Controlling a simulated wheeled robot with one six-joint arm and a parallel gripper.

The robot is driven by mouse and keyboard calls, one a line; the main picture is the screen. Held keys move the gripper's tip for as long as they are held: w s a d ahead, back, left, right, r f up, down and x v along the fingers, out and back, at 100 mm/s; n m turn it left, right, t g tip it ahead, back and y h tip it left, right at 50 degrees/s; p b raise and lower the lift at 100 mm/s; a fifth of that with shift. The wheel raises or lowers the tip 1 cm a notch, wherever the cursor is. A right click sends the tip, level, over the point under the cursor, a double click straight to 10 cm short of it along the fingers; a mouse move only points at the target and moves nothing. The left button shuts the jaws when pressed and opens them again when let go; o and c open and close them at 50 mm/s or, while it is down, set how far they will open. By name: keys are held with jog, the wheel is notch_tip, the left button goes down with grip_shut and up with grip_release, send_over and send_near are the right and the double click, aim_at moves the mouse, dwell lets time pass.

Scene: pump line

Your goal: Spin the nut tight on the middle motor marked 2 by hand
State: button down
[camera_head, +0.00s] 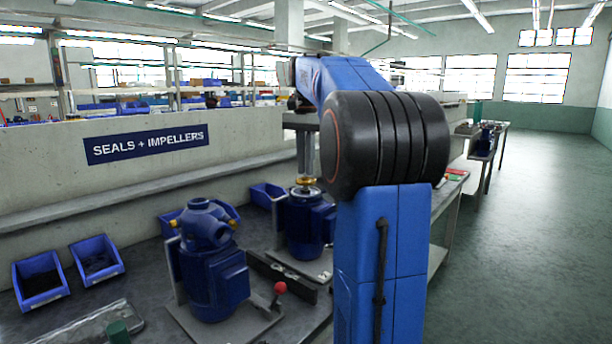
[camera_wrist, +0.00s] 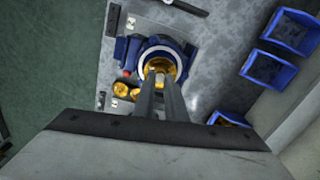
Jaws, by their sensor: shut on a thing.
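A blue motor (camera_head: 306,228) stands upright on the bench, partly hidden behind my arm. No number mark is readable on it. A brass nut (camera_head: 305,181) sits at the top of this motor, above a pale round flange. My gripper (camera_head: 304,176) points down from above, with its fingers at the nut. In the wrist view, the two fingers (camera_wrist: 159,80) are close together over the centre of the motor (camera_wrist: 133,52), shut on the brass nut (camera_wrist: 160,66). The fingers hide part of the nut and how it sits on the shaft.
A blue motor with a pump housing (camera_head: 212,260) stands to the left on its plate, near a red-knobbed lever (camera_head: 280,288). Blue bins (camera_head: 40,280) line the wall side. Brass parts (camera_wrist: 122,90) lie beside the motor. Open floor (camera_head: 530,220) is at the right.

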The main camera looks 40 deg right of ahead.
jog(key=m, duration=0.5)
jog(key=shift+m, duration=1)
jog(key=m, duration=0.3)
jog(key=shift+m, duration=2)
jog(key=shift+m, duration=0.8)
jog(key=m, duration=0.5)
